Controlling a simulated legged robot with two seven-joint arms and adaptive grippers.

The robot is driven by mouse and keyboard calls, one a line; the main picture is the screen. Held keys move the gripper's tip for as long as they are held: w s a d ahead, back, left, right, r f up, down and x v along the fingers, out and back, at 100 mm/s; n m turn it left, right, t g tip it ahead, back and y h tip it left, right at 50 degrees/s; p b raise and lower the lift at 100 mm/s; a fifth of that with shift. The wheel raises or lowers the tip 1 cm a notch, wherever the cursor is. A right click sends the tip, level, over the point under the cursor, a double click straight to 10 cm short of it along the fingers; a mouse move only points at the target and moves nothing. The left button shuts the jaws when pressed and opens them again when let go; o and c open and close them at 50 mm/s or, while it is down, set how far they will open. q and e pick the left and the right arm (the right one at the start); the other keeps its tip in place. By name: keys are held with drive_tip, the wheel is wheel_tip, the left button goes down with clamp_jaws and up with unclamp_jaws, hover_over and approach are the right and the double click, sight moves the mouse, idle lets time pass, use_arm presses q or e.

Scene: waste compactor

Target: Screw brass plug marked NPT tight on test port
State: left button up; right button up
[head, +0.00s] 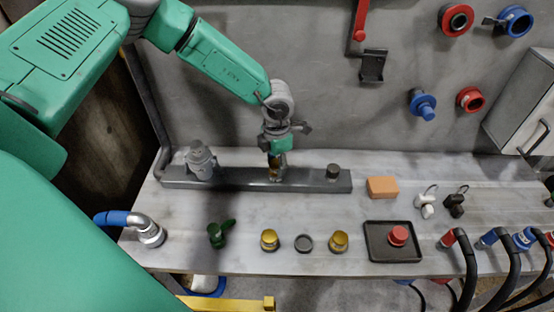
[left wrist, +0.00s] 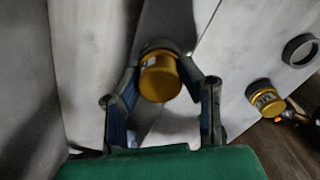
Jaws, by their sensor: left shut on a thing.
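A brass plug (head: 273,173) is between the fingers of my left gripper (head: 276,156), at the middle of a dark grey manifold bar (head: 238,179). My left gripper points down at the bar and is shut on this plug. In the left wrist view, the plug (left wrist: 160,78) shows between the fingers, over a dark round port on the bar. I cannot read a marking on it. The port is mostly hidden, so I cannot tell how far the plug sits in. My right gripper is not in view.
Two brass-coloured plugs (head: 270,240) (head: 339,241) and a grey ring (head: 304,243) stand in front. A green fitting (head: 217,234), an orange block (head: 382,187) and a black tray (head: 378,240) with a red cap (head: 398,235) are also on the bench. Hoses (head: 467,270) line the right front.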

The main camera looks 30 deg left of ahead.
use_arm(q)
drive_tip(key=shift+m, duration=0.3)
drive_tip(key=m+p, duration=0.1)
drive_tip(key=m, duration=0.2)
drive_tip(key=shift+r, duration=0.15)
drive_tip(key=shift+m, duration=1)
drive_tip(key=o, duration=1.3)
drive_tip(key=shift+c, duration=0.5)
